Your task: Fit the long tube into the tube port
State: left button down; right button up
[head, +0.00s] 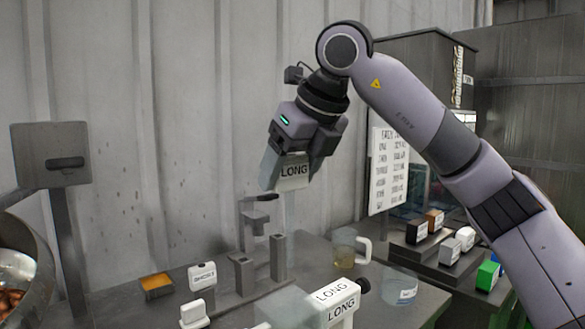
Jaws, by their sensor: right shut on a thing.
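My right gripper (295,170) is raised above the bench, pointing down. It is shut on a white block labelled LONG (293,172). A faint clear tube seems to hang below this block, in front of the wall; its lower end is hard to make out. A grey stand with upright posts (243,272) and a dark-tipped arm (261,198) stands below the gripper. I cannot tell which part is the tube port. Another white piece labelled LONG (340,303) is at the bottom centre, with a clear part beside it. My left gripper is not in view.
A white piece labelled SHORT (202,275) and an orange-topped tray (157,285) are left of the stand. A glass mug (347,249) and a clear beaker (399,287) are to the right. Coloured blocks (487,275) sit farther right. A metal drum (22,262) is at far left.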

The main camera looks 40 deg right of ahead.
aim_at(293, 203)
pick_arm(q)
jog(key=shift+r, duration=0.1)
pick_arm(e)
jog(key=shift+s, duration=0.1)
dwell(0.3)
jog(key=shift+f, duration=0.15)
notch_tip(293, 203, down, 4)
jog(key=b, duration=0.3)
jog(key=shift+f, duration=0.15)
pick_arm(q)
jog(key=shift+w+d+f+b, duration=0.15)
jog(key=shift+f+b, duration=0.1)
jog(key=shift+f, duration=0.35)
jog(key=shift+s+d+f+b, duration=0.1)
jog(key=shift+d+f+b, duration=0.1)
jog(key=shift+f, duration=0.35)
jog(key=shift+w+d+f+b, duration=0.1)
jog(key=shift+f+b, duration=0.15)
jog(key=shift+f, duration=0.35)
pick_arm(e)
jog(key=shift+f, duration=0.65)
pick_arm(q)
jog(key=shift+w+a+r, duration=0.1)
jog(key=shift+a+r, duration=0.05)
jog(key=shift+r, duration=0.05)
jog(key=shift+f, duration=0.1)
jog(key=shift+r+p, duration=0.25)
jog(key=shift+p, duration=0.05)
